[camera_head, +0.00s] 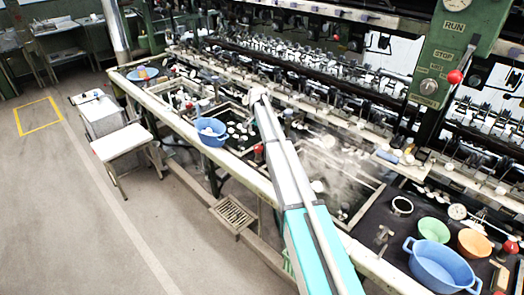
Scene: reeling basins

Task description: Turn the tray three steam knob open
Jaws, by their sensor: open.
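My white and teal arm reaches from the bottom centre up over the row of basins in the head view. My gripper cannot be made out at its far end. A small red knob (258,149) shows at the front edge of the basins, just left of my arm. Another red knob (510,247) shows at the far right edge. No readable tray number shows, so I cannot tell which knob belongs to tray three. White steam (335,160) hangs over the basin right of my arm and blurs it.
A blue basin (211,132) sits on the front ledge left of my arm. A large blue tub (441,266), a green bowl (434,230) and an orange bowl (474,243) stand at the lower right. A white-topped stool (121,141) stands left. The floor at lower left is clear.

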